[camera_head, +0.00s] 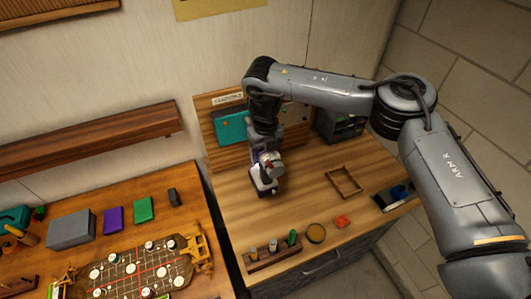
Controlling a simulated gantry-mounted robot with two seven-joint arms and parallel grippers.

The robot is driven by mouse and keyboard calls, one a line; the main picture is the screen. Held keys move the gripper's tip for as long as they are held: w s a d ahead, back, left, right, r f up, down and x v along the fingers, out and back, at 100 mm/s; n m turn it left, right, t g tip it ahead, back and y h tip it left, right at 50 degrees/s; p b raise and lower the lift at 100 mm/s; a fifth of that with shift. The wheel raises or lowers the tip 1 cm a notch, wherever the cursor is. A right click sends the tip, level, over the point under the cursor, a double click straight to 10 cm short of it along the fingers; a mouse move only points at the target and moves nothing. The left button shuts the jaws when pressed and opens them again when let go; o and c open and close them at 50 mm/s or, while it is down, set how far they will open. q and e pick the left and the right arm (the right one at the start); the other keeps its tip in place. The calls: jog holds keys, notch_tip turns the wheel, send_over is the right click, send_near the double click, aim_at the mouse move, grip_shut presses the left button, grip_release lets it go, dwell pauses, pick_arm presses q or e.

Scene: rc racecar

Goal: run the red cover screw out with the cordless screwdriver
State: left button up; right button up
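My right arm reaches in from the right, and its gripper (266,160) points down over the right-hand bench. A small pale and dark tool-like thing with a red spot (264,180) is right at its fingertips. It may be the cordless screwdriver, but it is too small to be sure. I cannot tell whether the fingers are closed on it. The red cover screw cannot be made out. A brown plate with red lines and several pale round parts (128,270) lies on the left bench between wooden holders. My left gripper is not in view.
The right bench (310,200) holds a wooden frame (344,182), a small rack (272,254), a round dish (316,233), a red piece (342,221) and a blue-black object (392,197). A grey box (71,229) stands on the left bench. A gap separates the benches.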

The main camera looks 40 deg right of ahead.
jog(key=shift+w+r, duration=0.1)
jog(key=shift+w, duration=0.05)
dwell(0.5)
jog(key=shift+s+a+r, duration=0.1)
jog(key=shift+s+a, duration=0.1)
jog(key=shift+s, duration=0.4)
jog(key=shift+s+a, duration=0.15)
jog(key=shift+s, duration=0.4)
jog(key=shift+s+a, duration=0.2)
jog(key=shift+s, duration=0.4)
jog(key=shift+s+a, duration=0.15)
jog(key=shift+s, duration=0.4)
